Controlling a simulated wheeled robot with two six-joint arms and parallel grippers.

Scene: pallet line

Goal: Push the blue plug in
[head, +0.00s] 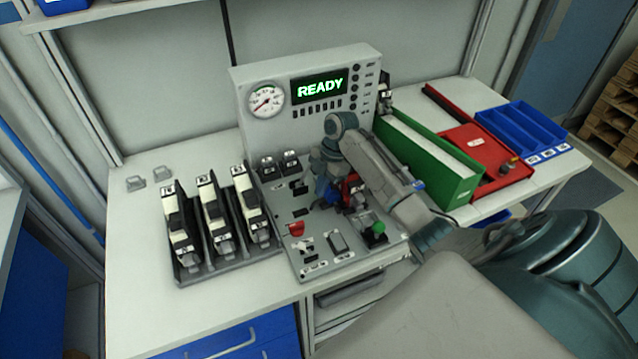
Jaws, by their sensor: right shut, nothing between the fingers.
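My right arm reaches in from the right over the test panel (290,228). My right gripper (338,203) is shut and empty, pointing down close to the panel. A blue part (322,190), which looks like the blue plug, shows just left of the gripper's fingers, low at the panel. A red part (352,186) shows just right of the fingers. The gripper and wrist partly cover both parts. I cannot tell how deep the blue part sits or whether the fingers touch it. My left gripper is not in view.
Behind the panel stands a box with a gauge (265,99) and a display (320,87) reading READY. A rack (226,258) of several black-and-white units stands left. A green bin (465,190), red tray (510,178) and blue tray (540,140) lie right. The table's left front is clear.

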